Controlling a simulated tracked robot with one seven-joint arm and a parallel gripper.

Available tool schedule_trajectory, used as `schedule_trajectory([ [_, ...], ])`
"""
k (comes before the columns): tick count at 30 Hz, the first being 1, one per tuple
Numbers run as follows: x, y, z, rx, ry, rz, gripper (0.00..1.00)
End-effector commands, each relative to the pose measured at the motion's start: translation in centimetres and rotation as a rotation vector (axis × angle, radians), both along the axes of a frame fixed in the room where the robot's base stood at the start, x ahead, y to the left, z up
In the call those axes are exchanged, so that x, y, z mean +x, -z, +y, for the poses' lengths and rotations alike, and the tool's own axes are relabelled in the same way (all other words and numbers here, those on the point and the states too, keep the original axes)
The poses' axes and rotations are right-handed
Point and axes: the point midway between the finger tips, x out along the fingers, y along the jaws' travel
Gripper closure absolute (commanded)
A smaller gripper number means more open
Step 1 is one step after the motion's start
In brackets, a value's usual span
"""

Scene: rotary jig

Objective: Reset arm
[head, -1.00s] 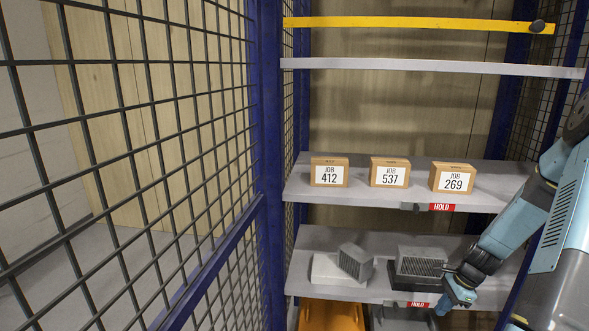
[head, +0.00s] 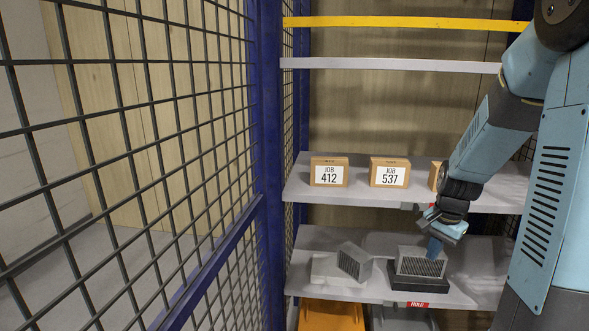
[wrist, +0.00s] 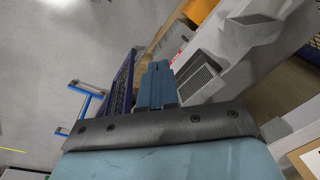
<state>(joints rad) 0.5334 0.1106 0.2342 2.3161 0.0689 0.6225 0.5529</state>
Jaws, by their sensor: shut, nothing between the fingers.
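My gripper (head: 434,240) is shut and empty in the head view, in front of the shelves at the right. Its fingers hang just above and in front of a grey gridded block (head: 419,263), which sits in a black base on the lower shelf. I cannot tell whether they touch it. In the wrist view the blue fingers (wrist: 157,84) are together, with the gridded block (wrist: 197,80) to their right. My arm comes down from the upper right and hides most of the right-hand box.
Boxes 412 (head: 329,172) and 537 (head: 389,173) stand on the middle shelf (head: 310,192). A tilted grey block (head: 354,262) rests against a pale block (head: 330,271) on the lower shelf. An orange bin (head: 330,315) is below. A wire mesh fence (head: 130,150) closes the left.

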Motion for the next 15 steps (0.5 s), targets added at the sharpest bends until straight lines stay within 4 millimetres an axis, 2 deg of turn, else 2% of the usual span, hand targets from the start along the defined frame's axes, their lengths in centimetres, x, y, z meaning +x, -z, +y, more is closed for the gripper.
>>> schedule_trajectory([
  [3, -1.0, -3.1, 1.8, -0.043, -0.094, -0.036, 1.0],
  [15, -6.4, -11.5, 6.9, -0.162, -0.391, -0.148, 1.0],
])
